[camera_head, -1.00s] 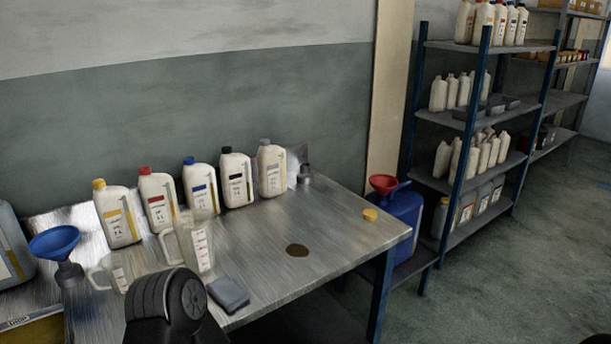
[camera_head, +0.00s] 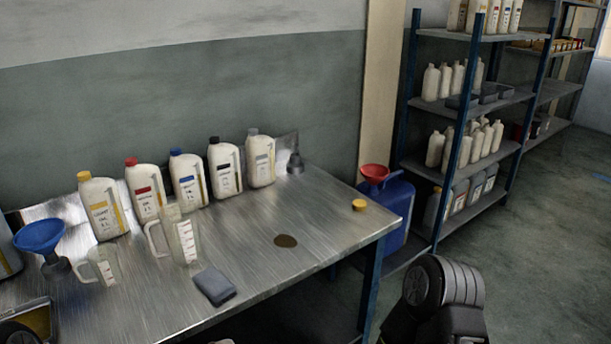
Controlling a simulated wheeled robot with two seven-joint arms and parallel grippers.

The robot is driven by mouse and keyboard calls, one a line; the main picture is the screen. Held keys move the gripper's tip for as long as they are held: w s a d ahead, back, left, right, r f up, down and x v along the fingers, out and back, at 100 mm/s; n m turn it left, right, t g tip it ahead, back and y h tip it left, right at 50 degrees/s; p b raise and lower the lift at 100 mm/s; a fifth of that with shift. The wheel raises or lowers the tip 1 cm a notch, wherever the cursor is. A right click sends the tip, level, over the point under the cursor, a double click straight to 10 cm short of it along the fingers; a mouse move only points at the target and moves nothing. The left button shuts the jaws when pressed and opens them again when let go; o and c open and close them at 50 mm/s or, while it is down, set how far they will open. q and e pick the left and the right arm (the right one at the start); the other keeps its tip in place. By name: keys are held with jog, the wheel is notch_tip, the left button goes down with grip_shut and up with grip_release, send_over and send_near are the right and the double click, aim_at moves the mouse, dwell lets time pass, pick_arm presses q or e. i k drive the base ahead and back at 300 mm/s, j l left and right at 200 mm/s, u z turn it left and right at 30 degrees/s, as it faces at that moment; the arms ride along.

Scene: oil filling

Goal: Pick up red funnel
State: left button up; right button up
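The red funnel (camera_head: 375,172) sits on top of a blue canister (camera_head: 392,206), which stands on a low shelf just beyond the right end of the metal table. One dark arm part of mine shows at the bottom right, below and to the right of the funnel and well apart from it. Another dark part of mine shows in the bottom left corner. Neither gripper's fingers can be seen.
The metal table (camera_head: 319,219) holds several oil bottles (camera_head: 146,192), clear measuring jugs (camera_head: 184,240), a blue funnel (camera_head: 41,237), a yellow cap (camera_head: 359,205), a grey block (camera_head: 214,286) and a dark oil spot (camera_head: 286,241). A shelf rack (camera_head: 466,113) stands behind the canister. The floor at the right is free.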

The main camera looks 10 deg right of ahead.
aim_at(373, 173)
jog(key=i+l+u, duration=0.2)
jog(key=l+u, duration=0.75)
jog(key=l, duration=0.2)
jog(key=l+u, duration=0.45)
jog(key=l, duration=0.7)
jog(key=k+l+u, duration=0.1)
jog(key=l, duration=0.95)
jog(key=k+l+u, duration=0.1)
jog(key=l, duration=0.45)
jog(key=k+l, duration=0.15)
jog(key=l, duration=0.35)
jog(key=l+u, duration=0.1)
jog(key=l, duration=0.45)
jog(key=k, duration=0.05)
